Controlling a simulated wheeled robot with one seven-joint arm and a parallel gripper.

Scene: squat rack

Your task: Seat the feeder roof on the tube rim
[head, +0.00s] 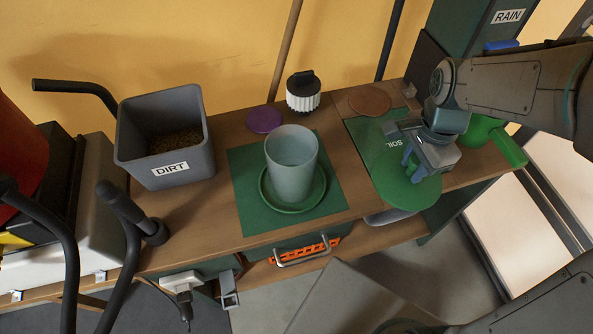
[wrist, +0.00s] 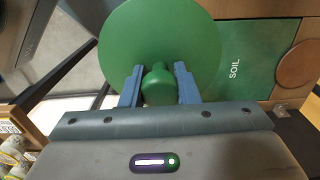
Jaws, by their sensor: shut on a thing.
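The feeder roof is a green disc with a round knob; it shows in the head view (head: 408,192) at the right of the bench and in the wrist view (wrist: 150,25). My gripper (head: 412,162) is shut on the roof's knob, with blue fingers on both sides of it in the wrist view (wrist: 159,72). The roof overlaps the front edge of the bench in the picture; I cannot tell its height. The grey-green tube (head: 291,168) stands upright on a green saucer (head: 265,190), left of my gripper. Its open rim faces up, with nothing on it.
The saucer rests on a green mat (head: 245,215). A grey DIRT bin (head: 165,145) stands left. A green SOIL mat (head: 370,140) is by the roof; a green can (head: 480,132) is at right.

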